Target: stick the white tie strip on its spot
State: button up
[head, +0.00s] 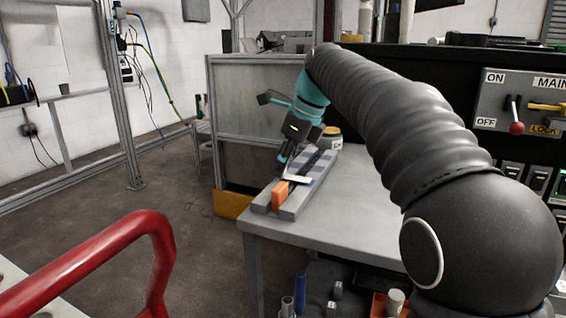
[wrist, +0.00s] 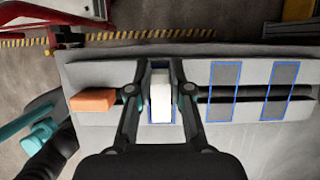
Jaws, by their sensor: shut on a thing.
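My gripper (wrist: 159,89) is shut on the white tie strip (wrist: 160,100), one finger on each side of it. The strip lies crosswise over the slot of a grey block (wrist: 210,132), within a blue-outlined spot (wrist: 153,70). I cannot tell whether its underside touches the block. In the head view, the white strip (head: 297,179) shows at the near part of the block, below my gripper (head: 284,164). Two more blue-outlined dark spots, a middle one (wrist: 223,78) and a right one (wrist: 280,76), are bare.
An orange piece (wrist: 93,102) sits at the block's near end, left of my gripper in the wrist view. The block stands on a grey table (head: 345,215). A jar (head: 332,138) stands behind it. The table right of the block is clear.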

jog(key=shift+f, duration=0.25)
dwell(0.6)
jog(key=o, duration=1.3)
notch_tip(320, 180, up, 3)
jog(key=p, duration=0.2)
jog(key=shift+f+p, duration=0.2)
jog(key=shift+p, duration=0.1)
jog(key=shift+r, duration=2.25)
